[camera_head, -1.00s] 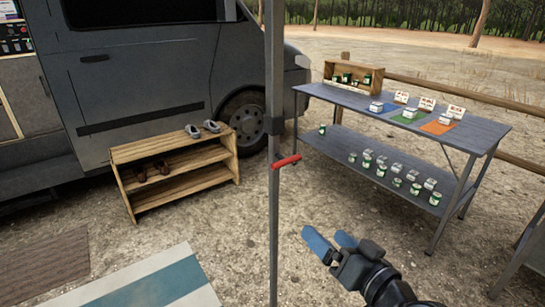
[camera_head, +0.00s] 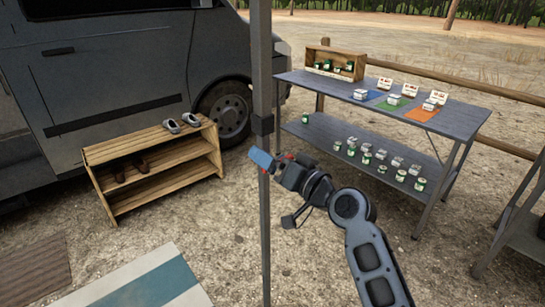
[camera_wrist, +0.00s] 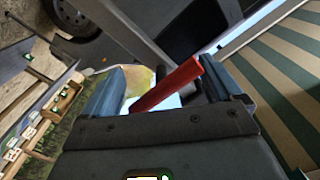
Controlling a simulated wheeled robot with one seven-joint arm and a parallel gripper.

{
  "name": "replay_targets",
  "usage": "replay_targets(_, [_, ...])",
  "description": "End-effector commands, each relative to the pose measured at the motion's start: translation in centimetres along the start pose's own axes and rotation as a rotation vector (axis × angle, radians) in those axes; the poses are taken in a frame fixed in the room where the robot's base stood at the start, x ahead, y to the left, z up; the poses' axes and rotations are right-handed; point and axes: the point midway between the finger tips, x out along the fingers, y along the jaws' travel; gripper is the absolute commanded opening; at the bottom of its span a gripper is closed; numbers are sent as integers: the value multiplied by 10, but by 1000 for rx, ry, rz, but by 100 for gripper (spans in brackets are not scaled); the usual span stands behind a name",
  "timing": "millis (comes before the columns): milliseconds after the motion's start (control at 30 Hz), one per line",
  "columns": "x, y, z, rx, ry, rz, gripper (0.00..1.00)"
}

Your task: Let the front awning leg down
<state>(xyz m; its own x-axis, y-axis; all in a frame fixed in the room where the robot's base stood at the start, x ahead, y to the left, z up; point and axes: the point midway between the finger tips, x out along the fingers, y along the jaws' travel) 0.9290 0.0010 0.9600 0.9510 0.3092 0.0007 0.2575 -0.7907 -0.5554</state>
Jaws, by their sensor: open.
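The front awning leg (camera_head: 263,225) is a grey upright pole in the middle of the head view, with a dark collar (camera_head: 262,124) partway up. Its red handle (camera_wrist: 168,87) lies between my open fingers in the wrist view, nearer the right finger. In the head view only a small red bit of it shows beside my gripper (camera_head: 268,162), which hides the rest. My gripper is at the pole just below the collar, its blue fingers spread around the handle. I cannot tell whether a finger touches it.
A wooden shoe rack (camera_head: 150,168) with shoes stands left of the pole, by the grey van (camera_head: 100,75). A metal table (camera_head: 455,122) with cans and boxes stands behind on the right. A striped mat (camera_head: 145,285) lies at front left. Gravel around the pole is clear.

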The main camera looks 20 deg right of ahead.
Motion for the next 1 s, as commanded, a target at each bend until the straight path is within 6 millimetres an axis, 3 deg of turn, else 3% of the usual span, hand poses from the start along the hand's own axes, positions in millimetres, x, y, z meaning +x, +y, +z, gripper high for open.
replay_targets(367, [6,0,1,0,-1,1,91])
replay_targets(1000, [6,1,1,-3,-1,2,30])
